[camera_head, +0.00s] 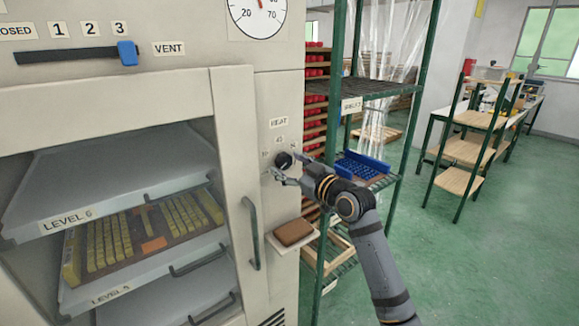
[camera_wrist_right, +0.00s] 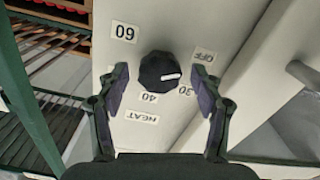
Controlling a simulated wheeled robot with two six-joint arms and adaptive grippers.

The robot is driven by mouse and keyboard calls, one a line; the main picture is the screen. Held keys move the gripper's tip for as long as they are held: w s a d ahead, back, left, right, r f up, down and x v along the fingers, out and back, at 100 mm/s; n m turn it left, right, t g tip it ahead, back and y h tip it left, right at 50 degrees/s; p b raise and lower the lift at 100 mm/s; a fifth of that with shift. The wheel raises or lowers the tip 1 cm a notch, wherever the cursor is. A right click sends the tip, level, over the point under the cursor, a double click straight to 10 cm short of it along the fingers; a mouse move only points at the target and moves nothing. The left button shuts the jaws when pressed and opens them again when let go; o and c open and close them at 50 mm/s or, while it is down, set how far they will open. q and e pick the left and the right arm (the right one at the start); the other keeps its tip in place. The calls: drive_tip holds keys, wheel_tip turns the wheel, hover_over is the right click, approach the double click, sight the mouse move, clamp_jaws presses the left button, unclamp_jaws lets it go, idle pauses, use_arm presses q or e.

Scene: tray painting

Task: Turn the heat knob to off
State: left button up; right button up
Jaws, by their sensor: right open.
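The heat knob (camera_head: 283,160) is a black round knob on the cream panel right of the oven door, under a HEAT label (camera_head: 279,122). In the right wrist view the knob (camera_wrist_right: 158,68) has a white mark pointing right, between the 30 label (camera_wrist_right: 186,91) and the OFF label (camera_wrist_right: 204,56). My right gripper (camera_head: 282,172) is at the knob. In the wrist view its open fingers (camera_wrist_right: 162,84) stand on either side of the knob, with a visible gap to each side. My left gripper is not in view.
The oven door handle (camera_head: 251,233) is left of and below the knob. A small ledge with a brown block (camera_head: 293,232) juts out below my gripper. A green rack (camera_head: 334,130) stands close on the right. Green floor (camera_head: 480,260) is clear farther right.

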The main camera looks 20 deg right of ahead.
drive_tip(key=v, duration=0.7)
drive_tip(key=shift+s, duration=0.2)
drive_tip(key=shift+d+r, duration=0.1)
